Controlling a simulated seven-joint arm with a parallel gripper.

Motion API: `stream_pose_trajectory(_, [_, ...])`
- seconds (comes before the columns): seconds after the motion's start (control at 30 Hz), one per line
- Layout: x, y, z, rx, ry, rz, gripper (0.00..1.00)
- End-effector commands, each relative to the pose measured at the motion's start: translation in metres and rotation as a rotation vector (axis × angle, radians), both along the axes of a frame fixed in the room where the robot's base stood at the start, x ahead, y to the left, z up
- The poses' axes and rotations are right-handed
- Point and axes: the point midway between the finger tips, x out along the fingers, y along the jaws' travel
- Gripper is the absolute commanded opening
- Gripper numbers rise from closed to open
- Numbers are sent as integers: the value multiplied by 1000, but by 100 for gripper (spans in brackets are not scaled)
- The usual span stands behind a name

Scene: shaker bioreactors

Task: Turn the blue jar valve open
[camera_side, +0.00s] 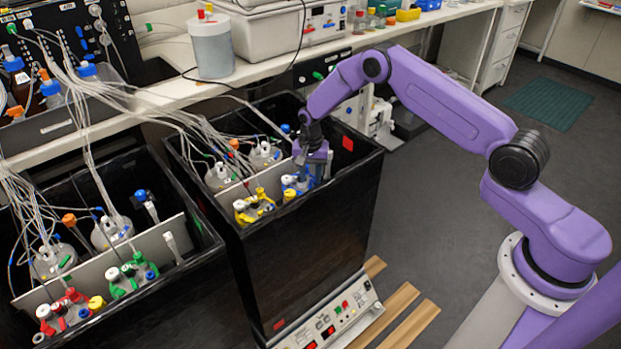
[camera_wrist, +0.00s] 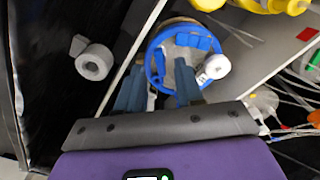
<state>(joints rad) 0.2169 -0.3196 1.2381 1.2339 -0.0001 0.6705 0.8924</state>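The blue jar (camera_side: 291,184) stands in the right black box, in the row near its front wall. In the wrist view its blue ring and top (camera_wrist: 187,42) lie just beyond my fingertips, with a white knob (camera_wrist: 213,67) at its right side. I cannot tell which part is the valve or how far it is turned. My gripper (camera_side: 309,168) is low over the jar in the side view and partly hides it. In the wrist view its two grey-blue fingers (camera_wrist: 158,75) are apart, with nothing clearly held between them. Contact with the jar cannot be made out.
A yellow-topped jar (camera_side: 254,207) stands left of the blue one and shows in the wrist view (camera_wrist: 268,5). A white cylinder (camera_wrist: 94,62) is by the black wall. Tubes (camera_side: 215,125) hang over the box. The left box (camera_side: 190,285) holds red- and green-topped jars.

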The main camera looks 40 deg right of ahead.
Motion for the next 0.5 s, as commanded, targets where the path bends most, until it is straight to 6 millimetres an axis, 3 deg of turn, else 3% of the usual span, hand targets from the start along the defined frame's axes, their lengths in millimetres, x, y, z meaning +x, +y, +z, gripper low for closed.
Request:
stream_pose_trajectory(0.2, [0,0,-16,0,-1,0,36])
stream_pose_trajectory(0.5, [0,0,-17,0,-1,0,36])
